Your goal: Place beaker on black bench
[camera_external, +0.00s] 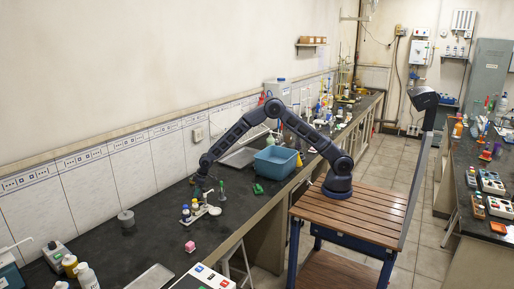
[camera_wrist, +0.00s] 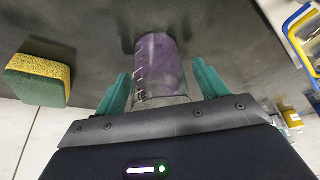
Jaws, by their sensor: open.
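A clear glass beaker with white markings and a purple tint (camera_wrist: 158,58) is in the middle of the wrist view, with its far end against the black bench (camera_wrist: 85,25). My gripper (camera_wrist: 163,78) has its teal fingers spread on either side of the beaker, with a visible gap at each side. The lower part of the beaker is partly hidden by the gripper body. In the external view my gripper (camera_external: 199,190) is low over the black bench (camera_external: 150,220) at the end of the bent arm. The beaker is too small or hidden to make out there.
A yellow and green sponge (camera_wrist: 40,78) lies left of the beaker. A blue basin (camera_external: 276,163), a green item (camera_external: 258,188), a pink block (camera_external: 190,246) and a white rack with small bottles (camera_external: 197,212) are on the bench. A grey cylinder (camera_external: 127,221) stands to the left.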

